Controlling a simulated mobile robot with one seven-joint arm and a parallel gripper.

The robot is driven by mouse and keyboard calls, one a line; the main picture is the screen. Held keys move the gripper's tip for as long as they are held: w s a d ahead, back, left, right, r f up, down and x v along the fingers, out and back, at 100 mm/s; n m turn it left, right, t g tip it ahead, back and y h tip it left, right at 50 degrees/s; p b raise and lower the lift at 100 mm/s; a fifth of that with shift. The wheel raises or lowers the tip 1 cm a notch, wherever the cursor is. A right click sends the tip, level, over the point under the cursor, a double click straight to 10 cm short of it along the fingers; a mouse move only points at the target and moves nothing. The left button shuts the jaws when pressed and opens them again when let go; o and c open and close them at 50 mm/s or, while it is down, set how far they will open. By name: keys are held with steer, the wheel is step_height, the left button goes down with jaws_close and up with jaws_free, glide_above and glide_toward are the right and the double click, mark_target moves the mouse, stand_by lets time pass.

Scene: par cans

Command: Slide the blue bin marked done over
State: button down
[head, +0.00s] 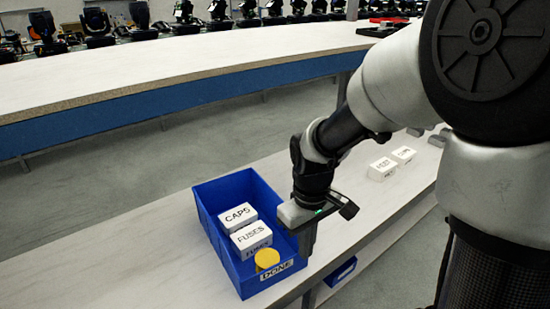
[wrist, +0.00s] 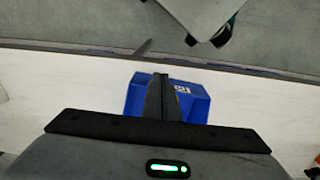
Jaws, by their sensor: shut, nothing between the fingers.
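The blue bin (head: 212,222) marked DONE stands on the near bench (head: 130,262) in the head view. It holds a white box marked CAPS (head: 237,217), white boxes marked FUSES (head: 251,237) and a round yellow thing (head: 267,259). My gripper (head: 306,240) is shut and empty, pointing down at the bin's right side. I cannot tell whether the fingers touch the bin. In the wrist view the blue bin (wrist: 137,97) shows behind the shut fingers (wrist: 162,85), which hide its middle.
Two white labelled boxes (head: 392,162) sit on the bench to the right, behind my arm. Another blue bin (head: 341,272) is on a lower level below the bench's front edge. The bench left of the DONE bin is clear. A second bench (head: 180,68) runs behind.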

mark_target(255, 229)
steer(key=f+b, duration=0.1)
steer(key=f, duration=0.2)
steer(key=w+a+f+b, duration=0.1)
steer(key=f, duration=0.3)
steer(key=w+a+f+b, duration=0.1)
steer(key=f+b, duration=0.1)
steer(key=f, duration=0.2)
steer(key=shift+w+f, duration=0.1)
steer(key=shift+w, duration=0.1)
steer(key=shift+w+a, duration=0.3)
steer(key=shift+w, duration=0.3)
steer(key=w+a+p, duration=0.1)
steer(key=w+a, duration=0.2)
steer(key=w, duration=0.2)
steer(key=w+a, duration=0.3)
steer(key=w, duration=0.1)
steer(key=w+a+p, duration=0.1)
steer(key=w+a, duration=0.2)
steer(key=w, duration=0.2)
steer(key=shift+w+a+p, duration=0.35)
steer(key=shift+a, duration=0.05)
steer(key=shift+s, duration=0.1)
